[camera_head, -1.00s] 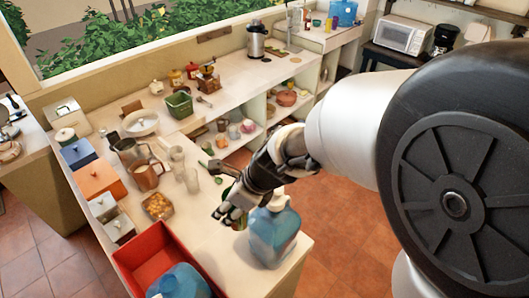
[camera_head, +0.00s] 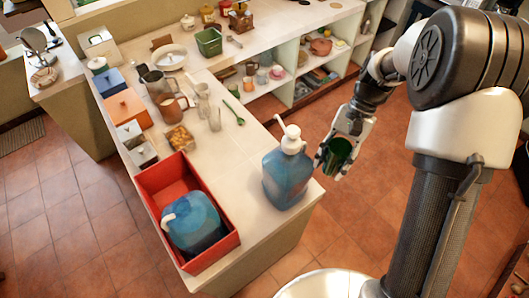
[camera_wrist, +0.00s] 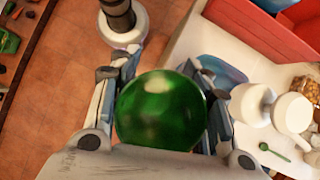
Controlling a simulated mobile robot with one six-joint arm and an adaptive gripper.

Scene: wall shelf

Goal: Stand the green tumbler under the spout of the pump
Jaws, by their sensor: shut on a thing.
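The green tumbler (camera_head: 338,158) is between the fingers of my gripper (camera_head: 341,160), which is shut on it. It is off the counter's right edge, apart from the pump bottle. In the wrist view the tumbler (camera_wrist: 160,112) fills the space between the fingers. The pump bottle (camera_head: 286,178) is blue with a white pump head and stands at the counter's front right corner. Its white spout (camera_head: 279,122) points toward the back left, away from my gripper. The white pump head also shows in the wrist view (camera_wrist: 250,103), right of the tumbler.
A red crate (camera_head: 222,238) holding a blue jug (camera_head: 193,222) stands left of the pump bottle. A green spoon (camera_head: 234,113), a clear glass (camera_head: 215,120) and a basket of nuts (camera_head: 179,138) lie farther back. The counter (camera_head: 240,165) between spoon and bottle is clear.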

